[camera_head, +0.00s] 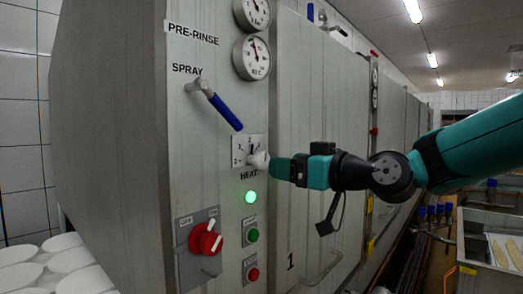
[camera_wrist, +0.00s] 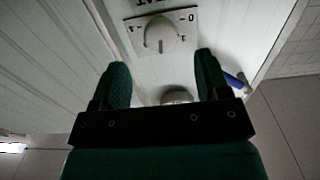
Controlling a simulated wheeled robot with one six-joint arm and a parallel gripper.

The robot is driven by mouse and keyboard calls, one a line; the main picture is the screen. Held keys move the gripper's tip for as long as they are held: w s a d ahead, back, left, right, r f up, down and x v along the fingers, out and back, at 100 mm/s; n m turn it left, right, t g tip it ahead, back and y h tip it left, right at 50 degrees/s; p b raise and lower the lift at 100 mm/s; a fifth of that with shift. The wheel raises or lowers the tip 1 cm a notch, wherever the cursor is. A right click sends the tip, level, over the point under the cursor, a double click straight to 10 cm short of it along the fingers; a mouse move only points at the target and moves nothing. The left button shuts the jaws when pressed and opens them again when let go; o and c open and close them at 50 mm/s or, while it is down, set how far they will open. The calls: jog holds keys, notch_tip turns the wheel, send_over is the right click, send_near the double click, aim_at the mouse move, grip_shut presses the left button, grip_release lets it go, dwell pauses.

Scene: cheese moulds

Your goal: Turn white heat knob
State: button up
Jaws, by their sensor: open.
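The white heat knob (camera_head: 259,159) sits on a small white dial plate (camera_head: 239,153) above the word HEAT on the grey machine panel. In the wrist view the round knob (camera_wrist: 160,34) is near the top, on its marked plate (camera_wrist: 187,35), with a dark pointer line. My gripper (camera_head: 272,166) is right beside the knob in the head view. In the wrist view my gripper (camera_wrist: 161,62) is open, with green fingers apart and nothing held. The knob appears just beyond the fingertips, roughly centred between them. I cannot tell whether the fingers touch it.
A blue-handled spray lever (camera_head: 223,110) slants down above the plate. Two round gauges (camera_head: 252,57) are higher up. Below are a lit green lamp (camera_head: 250,197), push buttons (camera_head: 252,235) and a red rotary switch (camera_head: 205,240). White round moulds (camera_head: 70,262) lie at lower left.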

aim_at(265, 161)
jog(key=p+x, duration=0.2)
jog(key=x, duration=0.4)
jog(key=shift+w+a+r+p, duration=0.1)
jog(key=shift+w+a+p, duration=0.1)
jog(key=shift+p, duration=0.1)
jog(key=shift+w+a, duration=0.4)
jog(key=c, duration=0.9)
jog(key=shift+f, duration=0.25)
